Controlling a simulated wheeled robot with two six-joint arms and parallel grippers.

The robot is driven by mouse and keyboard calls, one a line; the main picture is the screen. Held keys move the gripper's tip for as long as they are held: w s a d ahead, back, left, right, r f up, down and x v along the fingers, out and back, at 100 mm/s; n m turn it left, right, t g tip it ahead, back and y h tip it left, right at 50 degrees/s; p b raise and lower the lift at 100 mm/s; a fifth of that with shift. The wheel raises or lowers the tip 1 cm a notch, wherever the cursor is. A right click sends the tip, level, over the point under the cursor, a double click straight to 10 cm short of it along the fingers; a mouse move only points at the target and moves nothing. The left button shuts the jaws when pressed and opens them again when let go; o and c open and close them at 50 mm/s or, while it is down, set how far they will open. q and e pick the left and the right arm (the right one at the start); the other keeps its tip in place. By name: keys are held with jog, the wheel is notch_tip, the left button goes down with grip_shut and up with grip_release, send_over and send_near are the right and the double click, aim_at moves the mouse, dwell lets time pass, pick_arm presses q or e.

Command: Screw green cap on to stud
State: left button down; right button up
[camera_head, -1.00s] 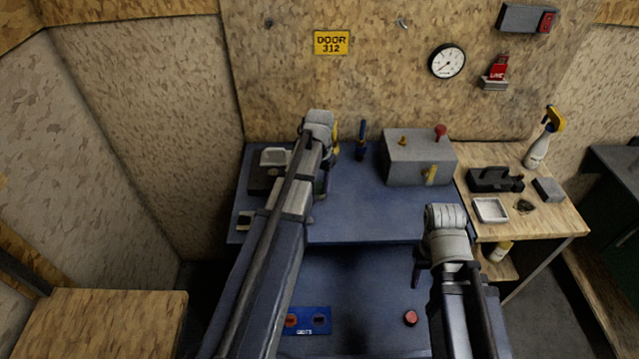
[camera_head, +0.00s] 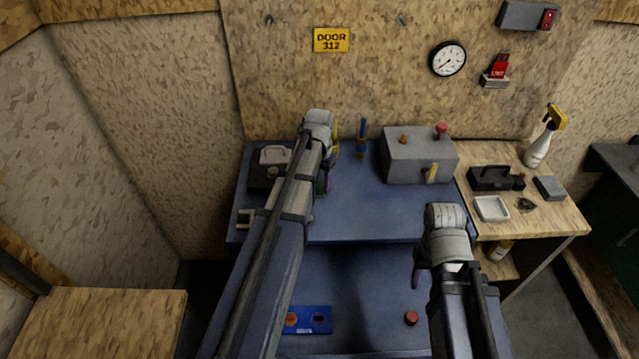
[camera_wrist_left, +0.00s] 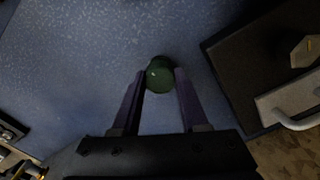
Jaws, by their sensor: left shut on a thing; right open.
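The green cap (camera_wrist_left: 160,76) is between the two purple fingers of my left gripper (camera_wrist_left: 160,80) in the left wrist view. The gripper is shut on it, just above the blue surface. A dark patch shows behind the cap's top edge. The stud cannot be made out; anything under the cap is hidden. In the head view my left gripper (camera_head: 322,184) is mostly hidden behind its own arm, over the blue bench. My right gripper (camera_head: 421,278) is open and empty in front of the bench's front edge.
On the blue bench (camera_head: 365,215), a grey box (camera_head: 418,160) stands at right and a dark case (camera_head: 264,178) at left. An upright blue tool (camera_head: 361,140) stands at the back. A wooden side table (camera_head: 550,215) holds a white tray (camera_head: 491,209) and spray bottle (camera_head: 538,150).

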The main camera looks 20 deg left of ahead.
pick_arm(q)
jog(key=m, duration=1.4)
jog(key=shift+m, duration=0.3)
jog(key=m, duration=0.5)
